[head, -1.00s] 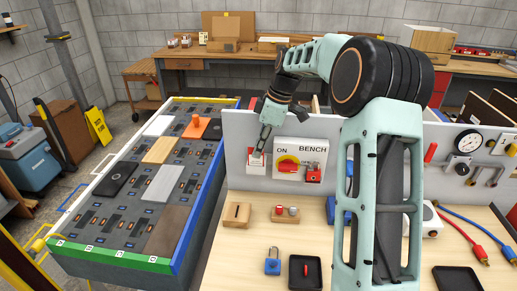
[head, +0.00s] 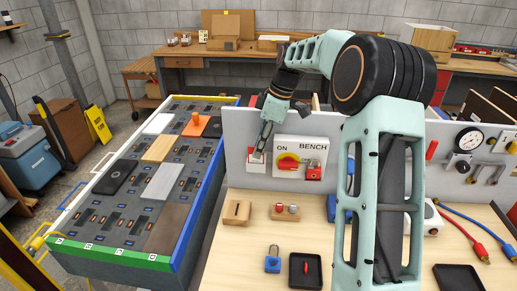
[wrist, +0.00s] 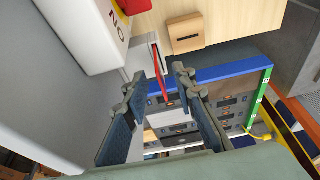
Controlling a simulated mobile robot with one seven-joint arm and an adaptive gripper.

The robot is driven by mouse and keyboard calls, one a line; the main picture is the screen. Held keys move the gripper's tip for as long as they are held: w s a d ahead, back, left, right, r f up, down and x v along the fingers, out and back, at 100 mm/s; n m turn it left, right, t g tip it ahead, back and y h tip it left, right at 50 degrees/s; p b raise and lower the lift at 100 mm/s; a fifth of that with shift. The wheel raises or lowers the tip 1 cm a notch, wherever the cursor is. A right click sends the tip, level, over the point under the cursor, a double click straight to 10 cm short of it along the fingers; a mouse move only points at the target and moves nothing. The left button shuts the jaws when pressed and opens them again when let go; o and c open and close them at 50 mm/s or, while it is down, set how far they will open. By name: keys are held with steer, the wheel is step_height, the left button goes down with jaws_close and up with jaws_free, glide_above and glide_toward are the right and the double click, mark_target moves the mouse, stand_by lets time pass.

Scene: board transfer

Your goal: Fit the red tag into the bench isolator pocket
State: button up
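The red tag (wrist: 160,85) shows in the wrist view as a thin red strip at the open edge of a white pocket (wrist: 146,60). It appears to sit in the pocket, but how deep I cannot tell. In the head view the pocket (head: 256,166) is on the grey panel, left of the white BENCH isolator plate (head: 302,145). My gripper (wrist: 157,78) is open, its fingers apart on either side of the tag with visible gaps. In the head view my gripper (head: 261,148) is right at the pocket, partly covering it.
A slotted wooden block (head: 236,212) with an empty slot stands on the bench. Beside it are a wooden block with padlocks (head: 285,213), a blue padlock (head: 272,261) and a black tray (head: 306,284). A long board table (head: 120,256) stands left of the panel.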

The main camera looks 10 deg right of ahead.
steer(key=v, duration=1.1)
